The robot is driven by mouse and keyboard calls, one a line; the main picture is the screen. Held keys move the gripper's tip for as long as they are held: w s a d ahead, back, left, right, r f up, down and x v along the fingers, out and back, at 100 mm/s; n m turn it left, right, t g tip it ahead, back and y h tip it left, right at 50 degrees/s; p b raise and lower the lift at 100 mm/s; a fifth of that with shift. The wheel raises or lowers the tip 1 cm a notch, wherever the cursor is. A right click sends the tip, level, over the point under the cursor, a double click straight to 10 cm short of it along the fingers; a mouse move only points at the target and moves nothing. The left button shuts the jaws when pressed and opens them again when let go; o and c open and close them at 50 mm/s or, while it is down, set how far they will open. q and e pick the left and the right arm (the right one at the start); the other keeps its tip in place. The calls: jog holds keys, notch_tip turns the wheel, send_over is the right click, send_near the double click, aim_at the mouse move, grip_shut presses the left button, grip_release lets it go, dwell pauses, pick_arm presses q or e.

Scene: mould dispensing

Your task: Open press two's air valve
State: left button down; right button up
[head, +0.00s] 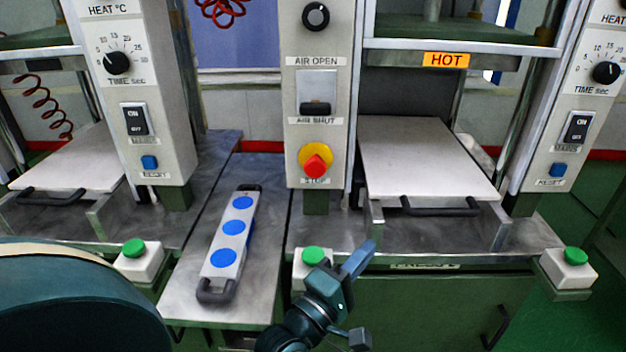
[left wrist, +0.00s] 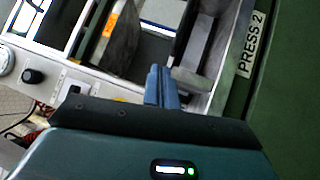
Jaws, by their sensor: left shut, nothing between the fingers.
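Press two's air valve is a black lever (head: 316,108) on a pale metal plate (head: 317,83) on the middle grey column. The lever sits at the low end of the plate, by the AIR SHUT label (head: 318,121), with the AIR OPEN label (head: 317,61) above. My left gripper (head: 358,260) is shut and empty, in front of the press below and to the right of the valve, apart from it. Its blue fingers (left wrist: 161,87) are together in the left wrist view. My right gripper is not in view.
A red stop button (head: 316,165) sits under the valve. A green button (head: 313,256) is close to my left gripper. The HOT-labelled press (head: 446,60) has a pale drawer plate (head: 425,160) at right. A mould with blue discs (head: 233,228) lies on the left bench.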

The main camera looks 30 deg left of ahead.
aim_at(316, 107)
pick_arm(q)
jog(key=a+r+n+t+y, duration=0.1)
jog(key=a+r+n+y, duration=0.3)
jog(key=n+y, duration=0.4)
jog(key=a+r+n+t+y, duration=0.1)
jog(key=a+r+n+y, duration=0.3)
jog(key=n+y, duration=0.5)
jog(key=a+n, duration=0.2)
jog(key=n, duration=0.7)
jog(key=shift+r+y, duration=0.3)
jog(key=p+x, duration=0.2)
jog(key=x, duration=0.8)
jog(key=shift+p, duration=0.35)
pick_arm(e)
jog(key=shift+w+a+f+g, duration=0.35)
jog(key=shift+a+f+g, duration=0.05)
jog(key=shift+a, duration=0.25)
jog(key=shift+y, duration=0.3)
